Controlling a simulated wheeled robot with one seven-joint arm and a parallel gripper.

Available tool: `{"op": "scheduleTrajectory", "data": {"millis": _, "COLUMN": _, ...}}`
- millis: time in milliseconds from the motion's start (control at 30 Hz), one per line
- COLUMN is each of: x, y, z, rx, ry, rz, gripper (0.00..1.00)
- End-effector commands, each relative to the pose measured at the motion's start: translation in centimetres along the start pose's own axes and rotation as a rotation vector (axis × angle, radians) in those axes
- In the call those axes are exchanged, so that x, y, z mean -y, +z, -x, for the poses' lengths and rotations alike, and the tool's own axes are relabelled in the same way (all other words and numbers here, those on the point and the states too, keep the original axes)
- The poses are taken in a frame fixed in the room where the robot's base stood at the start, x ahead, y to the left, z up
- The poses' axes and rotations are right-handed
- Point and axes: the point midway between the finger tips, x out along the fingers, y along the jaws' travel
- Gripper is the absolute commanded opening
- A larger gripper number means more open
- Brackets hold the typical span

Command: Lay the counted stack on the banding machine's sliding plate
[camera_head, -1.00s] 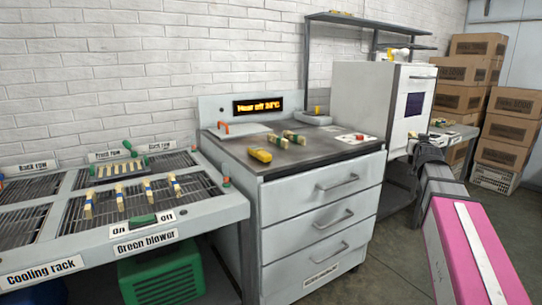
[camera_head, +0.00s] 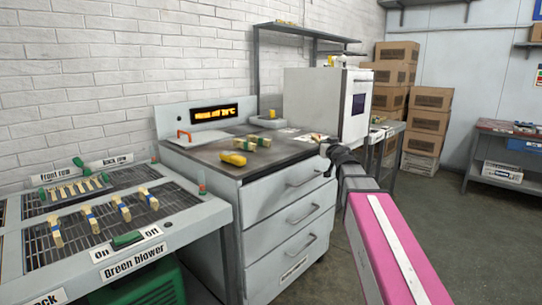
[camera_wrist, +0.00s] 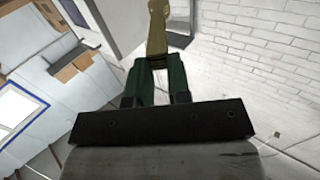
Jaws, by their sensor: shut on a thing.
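My gripper (camera_wrist: 158,82) has two dark green fingers shut on a tan wooden stack (camera_wrist: 157,30), which sticks out past the fingertips in the wrist view. In the head view my gripper (camera_head: 328,148) is in front of the right end of the drawer cabinet, seen from behind, and the stack cannot be made out there. A white box-shaped machine (camera_head: 312,98) with a dark panel stands behind it. I cannot tell whether this is the banding machine, and no sliding plate can be made out.
The drawer cabinet (camera_head: 290,213) has banded bundles (camera_head: 255,143) and a yellow object (camera_head: 233,158) on top. The cooling rack (camera_head: 150,232) at left holds several bundles. Stacked cartons (camera_head: 428,115) stand at the back. A bench (camera_head: 505,155) is at the right, with open floor before it.

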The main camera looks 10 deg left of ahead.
Motion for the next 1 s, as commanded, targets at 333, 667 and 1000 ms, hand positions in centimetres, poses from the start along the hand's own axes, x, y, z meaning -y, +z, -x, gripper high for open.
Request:
{"op": "scheduleTrajectory", "data": {"millis": 333, "x": 6.9, "y": -1.2, "z": 0.5, "rx": -0.002, "ry": -0.305, "rz": 0.000, "gripper": 0.00}}
{"op": "scheduleTrajectory", "data": {"millis": 667, "x": 12.9, "y": -4.5, "z": 2.2, "rx": -0.003, "ry": -0.597, "rz": 0.001, "gripper": 0.00}}
{"op": "scheduleTrajectory", "data": {"millis": 1000, "x": 14.4, "y": -3.3, "z": -1.1, "rx": 0.002, "ry": -0.659, "rz": -0.003, "gripper": 0.00}}
